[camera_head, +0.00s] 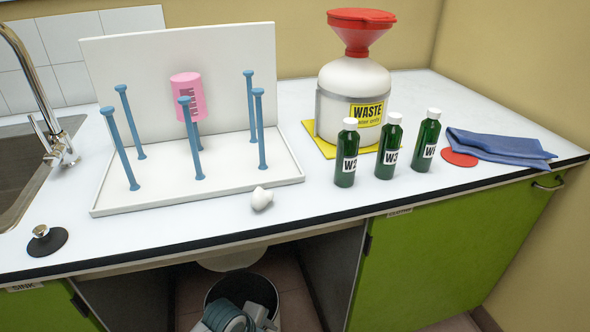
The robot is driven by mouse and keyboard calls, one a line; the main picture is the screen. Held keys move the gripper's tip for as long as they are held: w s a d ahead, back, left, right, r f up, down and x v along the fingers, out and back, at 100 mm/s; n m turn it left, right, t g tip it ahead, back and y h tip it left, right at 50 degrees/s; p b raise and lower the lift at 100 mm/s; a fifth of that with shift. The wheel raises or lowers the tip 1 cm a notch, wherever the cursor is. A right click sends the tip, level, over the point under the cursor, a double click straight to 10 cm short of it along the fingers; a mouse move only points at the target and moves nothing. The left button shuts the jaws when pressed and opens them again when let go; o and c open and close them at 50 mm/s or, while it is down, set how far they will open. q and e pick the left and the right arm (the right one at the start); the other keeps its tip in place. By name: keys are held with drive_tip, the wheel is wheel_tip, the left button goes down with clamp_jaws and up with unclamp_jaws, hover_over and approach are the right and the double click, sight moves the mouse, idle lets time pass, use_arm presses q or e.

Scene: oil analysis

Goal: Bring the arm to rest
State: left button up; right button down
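Neither of my grippers shows in the head view, and no part of my arms is visible. Three green bottles with white caps and W labels stand upright on the counter: a left one (346,155), a middle one (389,148) and a right one (426,142). A white waste container (340,80) with a red funnel (360,30) in its top stands behind them on a yellow mat (313,135). A pink labelled cup (186,95) hangs upside down on a blue peg of the white drying rack (235,170).
A white crumpled piece (261,199) lies before the rack. A sink (25,165) with faucet (42,95) and a black stopper (46,240) are at left. A blue cloth (495,147) and red disc (460,158) lie at right. A bin (243,285) stands below the counter.

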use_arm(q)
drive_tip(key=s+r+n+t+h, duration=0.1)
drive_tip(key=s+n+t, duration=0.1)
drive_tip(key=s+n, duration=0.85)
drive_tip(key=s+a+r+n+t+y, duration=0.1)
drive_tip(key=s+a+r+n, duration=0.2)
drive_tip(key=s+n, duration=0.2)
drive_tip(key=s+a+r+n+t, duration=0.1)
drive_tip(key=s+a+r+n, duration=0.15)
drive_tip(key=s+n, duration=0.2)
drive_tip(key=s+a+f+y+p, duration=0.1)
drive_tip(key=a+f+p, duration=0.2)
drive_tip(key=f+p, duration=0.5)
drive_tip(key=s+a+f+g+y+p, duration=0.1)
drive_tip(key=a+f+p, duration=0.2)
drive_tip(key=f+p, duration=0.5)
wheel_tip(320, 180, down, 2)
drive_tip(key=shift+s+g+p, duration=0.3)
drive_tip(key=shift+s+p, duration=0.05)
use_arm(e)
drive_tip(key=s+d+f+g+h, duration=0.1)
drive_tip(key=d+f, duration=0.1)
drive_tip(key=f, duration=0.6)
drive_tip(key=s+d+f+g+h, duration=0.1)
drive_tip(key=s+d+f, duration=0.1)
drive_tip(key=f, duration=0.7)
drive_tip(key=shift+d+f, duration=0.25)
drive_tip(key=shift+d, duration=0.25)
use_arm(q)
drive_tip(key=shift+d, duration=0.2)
